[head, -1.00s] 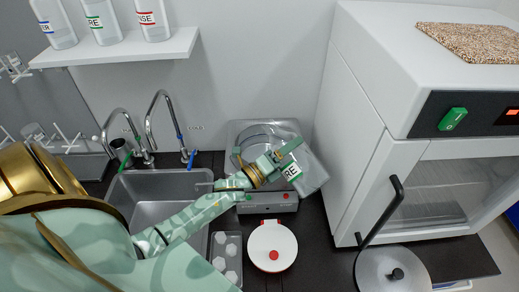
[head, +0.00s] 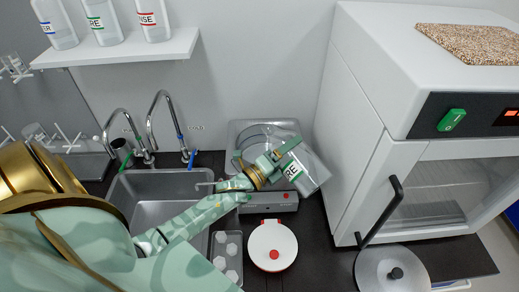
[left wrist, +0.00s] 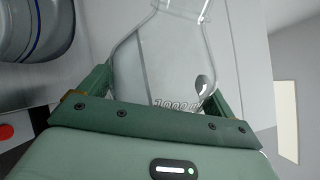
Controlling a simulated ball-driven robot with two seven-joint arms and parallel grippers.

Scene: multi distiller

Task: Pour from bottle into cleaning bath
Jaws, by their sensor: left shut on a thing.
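The cleaning bath is a grey metal basin (head: 236,128) with a front panel and a red button, against the back wall. A clear bottle (head: 316,174) with a white and green label reading "RE" is tilted over the bath's right side. My left gripper (head: 277,158) is shut on the bottle above the bath. In the left wrist view, the clear bottle (left wrist: 165,60) sits between the two green fingers, with "1000" printed on it. I cannot tell whether liquid is flowing. My right gripper is not in view.
A sink (head: 160,212) with two taps lies left of the bath. A white round device (head: 272,246) and a small tray (head: 227,262) stand in front. A large white oven (head: 370,130) closely flanks the right. A shelf (head: 120,50) holds several bottles. A round metal lid (head: 375,272) lies front right.

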